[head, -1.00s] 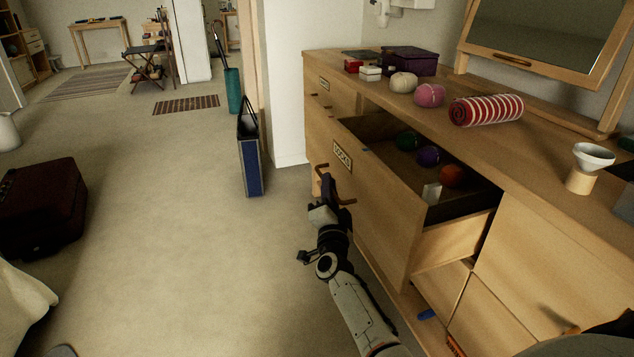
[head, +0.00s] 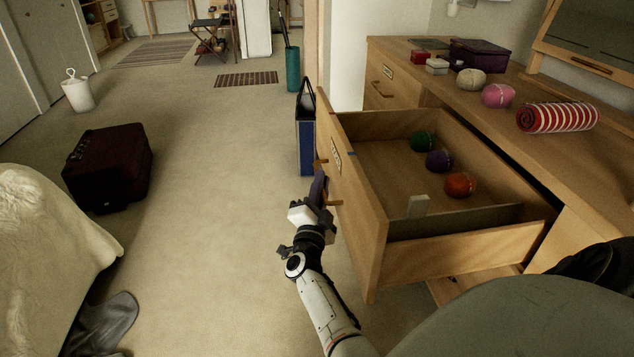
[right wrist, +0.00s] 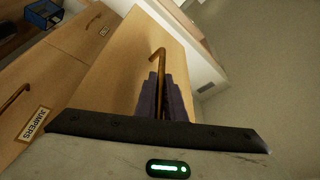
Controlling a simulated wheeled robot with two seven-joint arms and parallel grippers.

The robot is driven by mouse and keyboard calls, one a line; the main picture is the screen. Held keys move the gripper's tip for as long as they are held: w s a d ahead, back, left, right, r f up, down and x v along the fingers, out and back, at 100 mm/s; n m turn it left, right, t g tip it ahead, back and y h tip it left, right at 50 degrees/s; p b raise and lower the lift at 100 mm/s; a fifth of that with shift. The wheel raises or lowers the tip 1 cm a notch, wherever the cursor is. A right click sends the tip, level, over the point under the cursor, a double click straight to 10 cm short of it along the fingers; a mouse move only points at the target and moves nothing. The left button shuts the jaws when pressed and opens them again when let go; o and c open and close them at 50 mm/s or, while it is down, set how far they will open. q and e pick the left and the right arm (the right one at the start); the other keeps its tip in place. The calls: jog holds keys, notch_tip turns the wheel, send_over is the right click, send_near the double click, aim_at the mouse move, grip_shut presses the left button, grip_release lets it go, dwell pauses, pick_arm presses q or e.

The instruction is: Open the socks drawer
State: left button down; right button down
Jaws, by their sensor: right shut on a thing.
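The socks drawer (head: 362,215) stands pulled well out of the wooden dresser in the head view, its label (head: 335,157) seen at a steep angle. In the right wrist view the handle (right wrist: 158,62) runs between the dark finger pads (right wrist: 163,97). My left gripper is not in view.
The dresser top (head: 500,118) holds a striped roll (head: 557,118), pink and cream balls and boxes. A blue bag (head: 306,130) stands just beyond the drawer. A dark suitcase (head: 108,165) lies at left near a draped bed (head: 50,245). The carpet (head: 215,200) between is clear.

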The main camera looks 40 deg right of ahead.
dwell(0.3)
jog(key=c, duration=1.8)
grip_release()
jog(key=shift+c, duration=0.2)
jog(key=shift+r, duration=0.1)
